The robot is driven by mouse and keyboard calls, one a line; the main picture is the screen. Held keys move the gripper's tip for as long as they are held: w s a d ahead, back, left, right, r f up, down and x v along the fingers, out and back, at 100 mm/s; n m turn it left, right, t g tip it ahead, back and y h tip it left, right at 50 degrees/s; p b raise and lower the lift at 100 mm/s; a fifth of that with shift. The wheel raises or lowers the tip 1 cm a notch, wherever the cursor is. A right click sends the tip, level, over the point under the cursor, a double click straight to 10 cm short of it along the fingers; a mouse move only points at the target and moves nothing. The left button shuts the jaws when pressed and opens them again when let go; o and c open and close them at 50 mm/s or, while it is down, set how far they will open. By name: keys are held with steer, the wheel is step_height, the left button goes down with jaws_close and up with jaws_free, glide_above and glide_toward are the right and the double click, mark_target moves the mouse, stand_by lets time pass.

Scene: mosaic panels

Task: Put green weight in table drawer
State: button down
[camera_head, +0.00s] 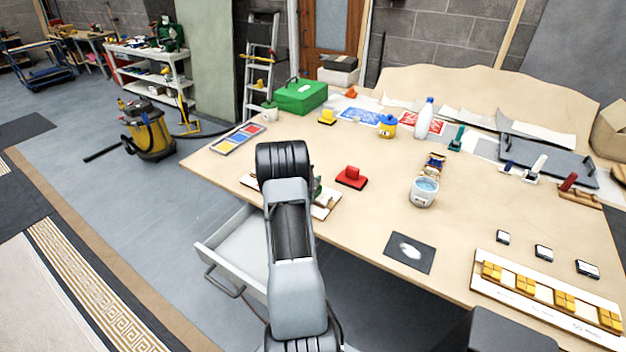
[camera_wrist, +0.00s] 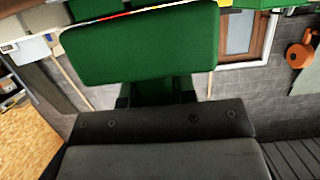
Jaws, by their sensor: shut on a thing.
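The green weight (camera_wrist: 140,48) fills the upper middle of the wrist view, close to the camera. My gripper (camera_wrist: 158,92) is shut on it. In the head view my arm hides most of the gripper; a bit of green (camera_head: 318,188) shows just right of the arm, above a pale board on the table. The table drawer (camera_head: 232,246) is pulled open under the left front edge of the table, left of my arm. The part of its inside that shows looks empty; my arm covers its right part.
A red weight (camera_head: 351,178) stands right of my arm, and a yellow one (camera_head: 327,118) farther back. A green toolbox (camera_head: 300,97), a bucket of blue liquid (camera_head: 424,194) and a white bottle (camera_head: 424,120) stand on the table (camera_head: 372,222). Floor left of the drawer is clear.

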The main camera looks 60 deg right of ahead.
steer(key=c, duration=0.9)
jaws_free()
steer(key=w+a+r+n+t+y+b, duration=0.1)
steer(key=w+a+r+n+t+y, duration=0.3)
steer(key=a, duration=0.8)
steer(key=w+a+r+n+t+y+b, duration=0.15)
steer(key=w+a+r+t, duration=0.35)
steer(key=a, duration=0.6)
steer(key=w+a+r+n+t+y, duration=0.1)
steer(key=w+a+r+n+y, duration=0.4)
steer(key=a, duration=0.7)
steer(key=s+a+r+n+y, duration=0.1)
steer(key=s+a+n+y, duration=0.15)
steer(key=a, duration=0.35)
steer(key=s+a+r+n+y, duration=0.1)
steer(key=s+a+r, duration=0.1)
steer(key=s+a, duration=0.3)
steer(key=s+a+n+g, duration=0.1)
steer(key=s+a, duration=0.1)
steer(key=s, duration=0.2)
steer(key=s+a+n+g, duration=0.1)
steer(key=s+a+g, duration=0.1)
steer(key=s, duration=0.2)
steer(key=s+a+n+g, duration=0.2)
steer(key=s, duration=0.2)
steer(key=shift+s+a+f, duration=0.1)
steer(key=shift+a+f, duration=0.1)
